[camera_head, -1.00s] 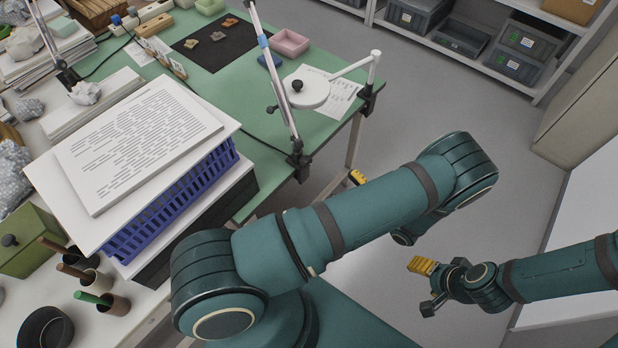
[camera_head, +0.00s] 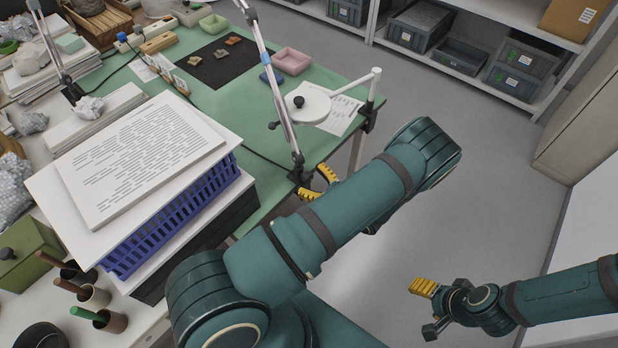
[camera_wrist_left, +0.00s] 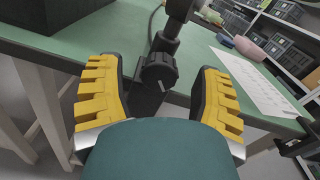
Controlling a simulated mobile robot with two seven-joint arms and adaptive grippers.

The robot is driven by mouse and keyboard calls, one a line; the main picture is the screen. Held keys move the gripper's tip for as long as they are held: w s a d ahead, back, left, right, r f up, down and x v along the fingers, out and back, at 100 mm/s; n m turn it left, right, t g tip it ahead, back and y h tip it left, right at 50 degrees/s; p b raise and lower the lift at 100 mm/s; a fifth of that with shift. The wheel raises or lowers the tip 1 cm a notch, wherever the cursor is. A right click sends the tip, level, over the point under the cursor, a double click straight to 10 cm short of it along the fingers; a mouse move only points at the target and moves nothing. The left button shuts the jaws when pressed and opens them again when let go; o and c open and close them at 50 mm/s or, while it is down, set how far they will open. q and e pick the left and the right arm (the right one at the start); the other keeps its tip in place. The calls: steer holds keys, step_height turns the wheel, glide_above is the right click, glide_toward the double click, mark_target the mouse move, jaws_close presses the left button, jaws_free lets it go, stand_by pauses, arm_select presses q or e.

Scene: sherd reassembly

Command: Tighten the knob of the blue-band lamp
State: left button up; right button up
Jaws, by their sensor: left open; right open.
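The blue-band lamp (camera_head: 284,115) stands clamped at the green table's front edge, its thin arm slanting up. In the left wrist view its dark round knob (camera_wrist_left: 160,70), with a pale line on its face, sits below the dark post. My left gripper (camera_head: 316,183) is open at the lamp's base. In the left wrist view its yellow-padded fingers (camera_wrist_left: 158,80) stand on either side of the knob, with gaps visible on both sides. In the head view my left arm and fingers partly hide the clamp. My right gripper (camera_head: 427,309) is open and empty above the floor.
The green table (camera_head: 225,110) carries a white round-headed lamp (camera_head: 312,103), a pink tray (camera_head: 291,61) and a dark mat (camera_head: 215,66). A blue crate (camera_head: 170,225) under papers stands left of my left arm. Another lamp (camera_head: 50,50) stands far left.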

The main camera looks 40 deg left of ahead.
arm_select(q)
steer(key=shift+a, duration=0.5)
jaws_close()
steer(key=shift+m, duration=1.5)
jaws_free()
steer(key=shift+d, duration=0.1)
